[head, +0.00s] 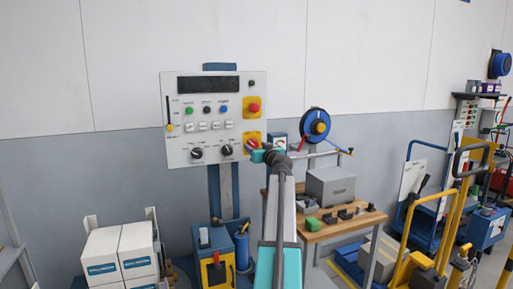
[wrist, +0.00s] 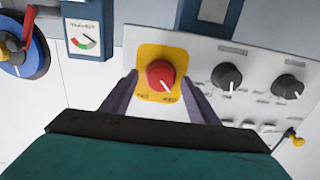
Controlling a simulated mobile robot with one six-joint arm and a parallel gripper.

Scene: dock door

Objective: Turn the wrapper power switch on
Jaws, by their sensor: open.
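The white control panel (head: 178,148) stands on a blue post. At its lower right is a red rotary switch (head: 251,145) on a yellow plate, taken here as the wrapper power switch. In the wrist view the red knob (wrist: 160,75) has a white pointer mark slanting to the lower right; its labels are too small to read. My gripper (head: 264,154) is at the panel's lower right corner, partly covering the switch plate. In the wrist view my gripper (wrist: 158,84) is open, one finger on each side of the knob; contact cannot be told.
Two black knobs (wrist: 229,77) (wrist: 287,87) sit beside the switch. A red button (head: 254,107) on another yellow plate is above it. A gauge box (wrist: 85,30) and blue reel (head: 315,122) are close by. A wooden bench (head: 325,233) stands right.

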